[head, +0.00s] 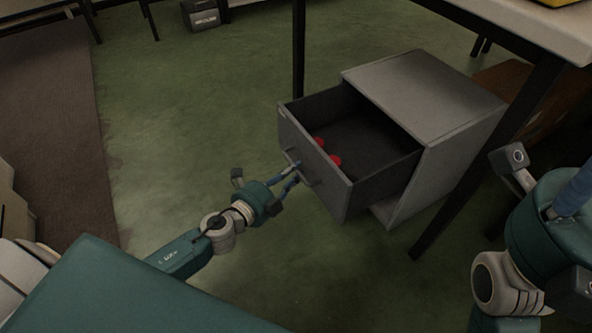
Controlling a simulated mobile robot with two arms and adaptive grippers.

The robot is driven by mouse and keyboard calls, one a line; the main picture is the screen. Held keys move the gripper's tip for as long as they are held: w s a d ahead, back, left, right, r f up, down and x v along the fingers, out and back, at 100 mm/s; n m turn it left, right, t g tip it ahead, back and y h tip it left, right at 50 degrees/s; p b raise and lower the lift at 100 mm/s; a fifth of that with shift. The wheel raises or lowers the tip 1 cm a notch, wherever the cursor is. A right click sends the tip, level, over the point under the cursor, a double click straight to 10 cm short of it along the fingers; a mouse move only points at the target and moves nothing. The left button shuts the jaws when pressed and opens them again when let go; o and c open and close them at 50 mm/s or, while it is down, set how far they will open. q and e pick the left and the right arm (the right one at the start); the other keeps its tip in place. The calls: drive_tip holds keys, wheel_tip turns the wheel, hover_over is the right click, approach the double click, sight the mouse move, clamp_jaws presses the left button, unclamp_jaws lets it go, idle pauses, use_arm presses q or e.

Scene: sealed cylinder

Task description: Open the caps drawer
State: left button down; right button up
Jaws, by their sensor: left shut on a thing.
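The caps drawer (328,193) is pulled well out of a small grey cabinet (425,85) and its inside shows. Red caps (335,160) lie in it near the front panel. A handle (308,179) sits on the outside of the front panel. My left gripper (295,171) is at this handle, with its fingertips shut on it. My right gripper (533,180) is at the right edge of the view, away from the cabinet, and only partly in frame; its fingertips are not clear.
A table (520,28) with dark legs stands over and beside the cabinet at the right. A brown box (505,82) is behind the cabinet. Green floor (190,100) to the left of the drawer is clear. A dark box (201,14) stands far back.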

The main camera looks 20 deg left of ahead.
idle(0.3)
use_arm(q)
drive_tip(key=c, duration=1.7)
unclamp_jaws()
drive_tip(key=shift+o, duration=0.2)
drive_tip(key=v, duration=1.2)
